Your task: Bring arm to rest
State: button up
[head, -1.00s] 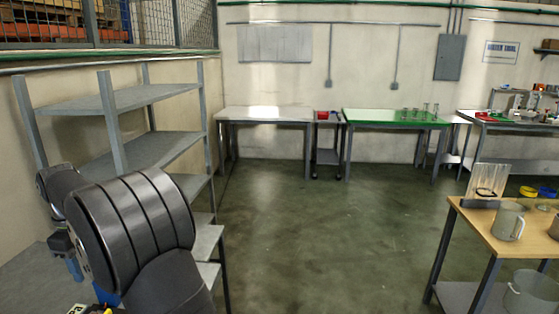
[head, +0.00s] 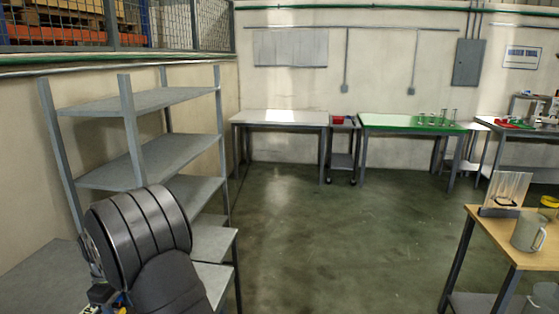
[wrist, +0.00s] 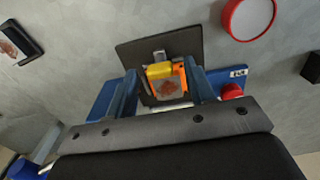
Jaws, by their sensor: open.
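My gripper (wrist: 163,85) shows in the wrist view as two blue fingers standing apart on a dark grey mount. The fingers are open. A yellow and orange item shows in the gap between them, in front of a dark square plate (wrist: 140,50); I cannot tell how far away it is, and it does not appear gripped. In the head view my dark, ribbed arm is bent at the lower left, in front of the grey shelving. The gripper itself cannot be made out there.
Grey shelving (head: 150,95) stands close to my arm at the left. A wooden table (head: 495,230) with a grey mug (head: 528,232) is at the right. White (head: 280,117) and green (head: 385,122) tables line the back wall. The middle floor is clear. A red round item (wrist: 248,17) shows in the wrist view.

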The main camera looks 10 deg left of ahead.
dwell(0.3)
notch_tip(320, 180, up, 17)
notch_tip(320, 180, down, 17)
jog(key=shift+f, duration=0.15)
jog(key=m, duration=0.8)
jog(key=shift+m, duration=0.3)
jog(key=m, duration=0.4)
jog(key=shift+m, duration=2.5)
